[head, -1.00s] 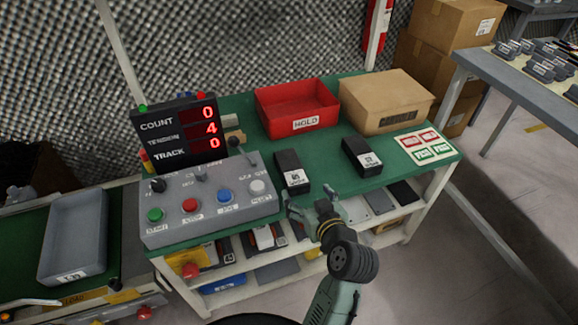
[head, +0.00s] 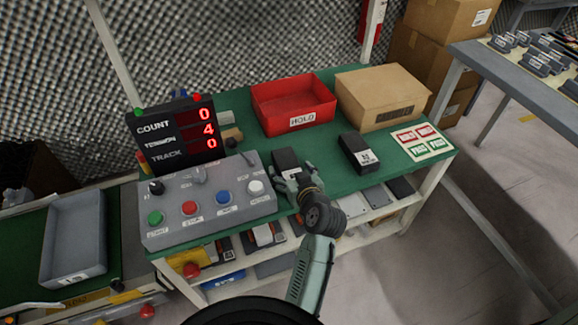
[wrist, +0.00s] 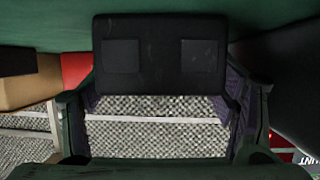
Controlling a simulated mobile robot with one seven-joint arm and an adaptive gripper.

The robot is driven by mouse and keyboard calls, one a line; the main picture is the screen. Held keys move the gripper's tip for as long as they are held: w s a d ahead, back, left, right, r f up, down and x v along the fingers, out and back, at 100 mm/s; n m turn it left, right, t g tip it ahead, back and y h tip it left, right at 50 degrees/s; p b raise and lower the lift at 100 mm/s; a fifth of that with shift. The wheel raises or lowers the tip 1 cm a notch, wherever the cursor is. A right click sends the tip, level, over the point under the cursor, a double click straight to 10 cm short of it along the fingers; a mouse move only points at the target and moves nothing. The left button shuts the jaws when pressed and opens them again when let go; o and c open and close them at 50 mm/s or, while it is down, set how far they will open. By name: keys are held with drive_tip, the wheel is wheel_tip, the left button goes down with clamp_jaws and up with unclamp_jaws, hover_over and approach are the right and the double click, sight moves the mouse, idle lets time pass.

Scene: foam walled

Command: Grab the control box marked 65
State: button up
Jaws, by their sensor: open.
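Two black control boxes stand on the green bench top. The left box (head: 285,158) is partly hidden behind my gripper, and its label is covered now. The right box (head: 355,148) has a white label too small to read surely, so I cannot tell which is marked 65. My gripper (head: 291,179) is open at the near end of the left box. In the wrist view a black box (wrist: 160,68) with two square patches lies ahead between the spread fingers; I cannot tell whether they touch it.
A grey control panel (head: 204,212) with buttons and a counter display (head: 178,134) stand close left. A red HOLD bin (head: 293,104) and a cardboard box (head: 381,96) stand behind. A label sheet (head: 421,141) lies at right.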

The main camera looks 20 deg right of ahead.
drive_tip(key=shift+w+f, duration=0.3)
drive_tip(key=shift+w, duration=0.25)
drive_tip(key=shift+c, duration=0.5)
drive_tip(key=c, duration=1.4)
drive_tip(key=shift+r, duration=0.1)
